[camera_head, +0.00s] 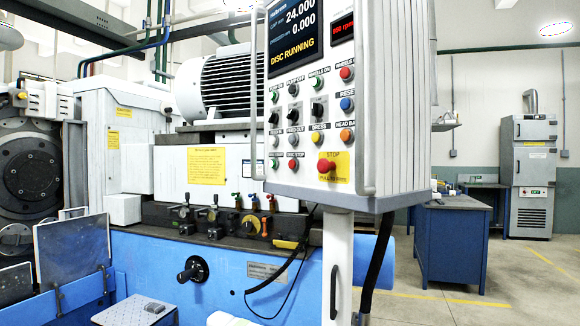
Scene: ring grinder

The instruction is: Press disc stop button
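The control panel (390,100) hangs on a light post, right of centre. Its screen (293,30) reads "DISC RUNNING", and a small red display (342,27) reads about 850 rpm. A small red button (293,165) sits in the bottom row; its label is too small to read surely, so I cannot confirm it is the disc stop. Another red button (346,73) is at upper right, under a label starting "WHEELS". A larger red mushroom button (326,166) sits on a yellow plate marked STOP. My gripper is not in view.
A light rail (366,110) runs down the panel's right front edge; another handle bar (256,90) stands at its left. The post (337,265) and a black cable (374,265) are below. The blue machine (215,270) lies left. Open floor (420,308) shows at lower right.

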